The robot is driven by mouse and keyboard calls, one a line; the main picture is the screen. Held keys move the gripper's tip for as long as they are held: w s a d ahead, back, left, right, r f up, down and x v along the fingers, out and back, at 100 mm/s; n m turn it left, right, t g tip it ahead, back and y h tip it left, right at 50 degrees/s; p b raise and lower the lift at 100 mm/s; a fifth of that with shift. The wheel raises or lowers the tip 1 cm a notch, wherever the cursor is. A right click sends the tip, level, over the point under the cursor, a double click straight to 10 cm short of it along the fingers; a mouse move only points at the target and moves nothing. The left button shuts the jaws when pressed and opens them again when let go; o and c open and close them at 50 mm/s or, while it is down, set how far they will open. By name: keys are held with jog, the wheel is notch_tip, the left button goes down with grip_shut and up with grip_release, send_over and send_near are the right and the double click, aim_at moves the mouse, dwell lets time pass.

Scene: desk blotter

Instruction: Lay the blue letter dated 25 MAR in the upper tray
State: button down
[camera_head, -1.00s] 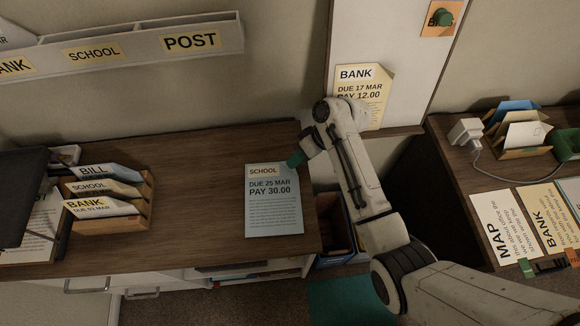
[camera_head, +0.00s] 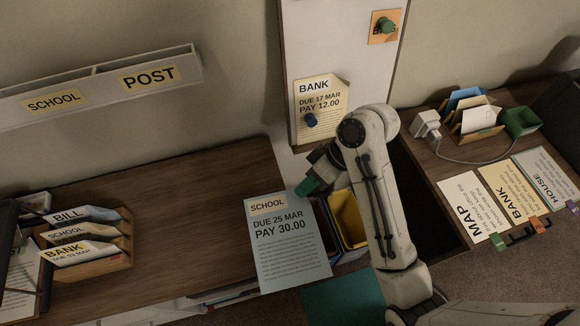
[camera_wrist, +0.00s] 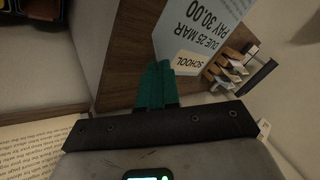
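The light blue letter (camera_head: 290,258), headed SCHOOL and marked DUE 25 MAR, PAY 30.00, is tilted above the right end of the wooden desk. It also shows in the wrist view (camera_wrist: 180,45). My gripper (camera_head: 308,187) has teal fingers, pressed together at the letter's upper right corner; the wrist view shows the fingers (camera_wrist: 160,72) shut at the letter's edge by the SCHOOL label. A dark stand or tray with papers (camera_head: 22,265) is cut off at the left edge; I cannot make out its levels.
A wooden sorter (camera_head: 120,262) with BILL, SCHOOL and BANK envelopes stands on the desk's left part. A wall rack (camera_head: 100,95) hangs above. A yellow bin (camera_head: 347,218) sits below the desk's right end. The desk between sorter and letter is clear.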

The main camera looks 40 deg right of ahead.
jog(key=shift+s+r, duration=0.1)
jog(key=shift+s, duration=0.2)
jog(key=w+f+m, duration=0.1)
jog(key=w+f, duration=0.1)
jog(key=f, duration=0.1)
jog(key=w+a+f+m+t, duration=0.1)
jog(key=w+f, duration=0.1)
jog(key=f, duration=0.1)
jog(key=w+a+f, duration=0.1)
jog(key=w+f, duration=0.1)
jog(key=shift+a+f+m+t+h, duration=0.15)
jog(key=shift+f+m+t+h, duration=0.15)
jog(key=shift+f+m, duration=0.1)
jog(key=shift+s, duration=0.1)
